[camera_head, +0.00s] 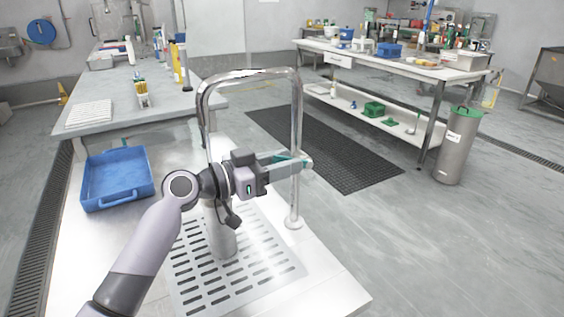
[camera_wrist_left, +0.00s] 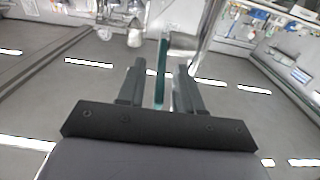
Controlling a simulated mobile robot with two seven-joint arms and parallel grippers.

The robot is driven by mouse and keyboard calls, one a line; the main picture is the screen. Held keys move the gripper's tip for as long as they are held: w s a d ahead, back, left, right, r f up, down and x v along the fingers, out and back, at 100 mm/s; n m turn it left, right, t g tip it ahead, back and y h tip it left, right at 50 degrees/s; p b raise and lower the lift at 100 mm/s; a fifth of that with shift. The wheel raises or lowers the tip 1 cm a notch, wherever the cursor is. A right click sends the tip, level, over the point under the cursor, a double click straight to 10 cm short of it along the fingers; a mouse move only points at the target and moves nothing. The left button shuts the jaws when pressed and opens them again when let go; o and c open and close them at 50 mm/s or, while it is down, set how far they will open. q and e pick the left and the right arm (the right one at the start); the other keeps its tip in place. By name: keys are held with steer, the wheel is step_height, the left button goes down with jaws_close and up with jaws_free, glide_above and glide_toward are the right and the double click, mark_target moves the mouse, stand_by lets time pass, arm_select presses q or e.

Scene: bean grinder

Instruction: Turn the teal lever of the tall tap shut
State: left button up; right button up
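The tall tap (camera_head: 297,130) is a chrome pipe rising from the counter and arching over to the left. Its teal lever (camera_head: 282,158) is at mid-height by the upright pipe, partly hidden by my left gripper (camera_head: 287,162). In the left wrist view the teal lever (camera_wrist_left: 161,72) stands between the two fingers of my left gripper (camera_wrist_left: 160,72). Gaps show on both sides, so the gripper is open around the lever. The tap's pipe (camera_wrist_left: 208,38) is just right of the fingers. My right gripper is in neither view.
A metal cylinder (camera_head: 221,240) stands on the slotted drain grate (camera_head: 262,262) below my left wrist. A blue tray (camera_head: 117,195) lies on the left of the counter. A steel bin (camera_head: 457,150) with a green top stands on the floor at right. The counter's front right (camera_head: 335,292) is clear.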

arm_select(q)
jaws_close()
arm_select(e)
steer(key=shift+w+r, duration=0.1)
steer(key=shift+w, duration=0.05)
arm_select(q)
steer(key=p, duration=0.2)
steer(key=r+g+y+p, duration=0.1)
steer(key=p, duration=0.1)
steer(key=shift+w+d+r+y, duration=0.1)
steer(key=shift+d+r+y, duration=0.1)
steer(key=shift+r+y, duration=0.1)
steer(key=p, duration=0.1)
steer(key=y+p, duration=0.1)
steer(key=p, duration=0.1)
steer(key=shift+w+d+r+g+p, duration=0.1)
steer(key=shift+d+r+g+p, duration=0.05)
steer(key=shift+r+g+p, duration=0.2)
steer(key=shift+w+d+g+y+p, duration=0.15)
steer(key=shift+g+y+p, duration=0.1)
steer(key=shift+y+p, duration=0.4)
steer(key=shift+f, duration=0.1)
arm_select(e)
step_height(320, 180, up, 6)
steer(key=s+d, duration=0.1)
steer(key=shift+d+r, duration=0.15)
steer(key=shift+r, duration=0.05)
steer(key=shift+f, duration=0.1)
arm_select(q)
jaws_free()
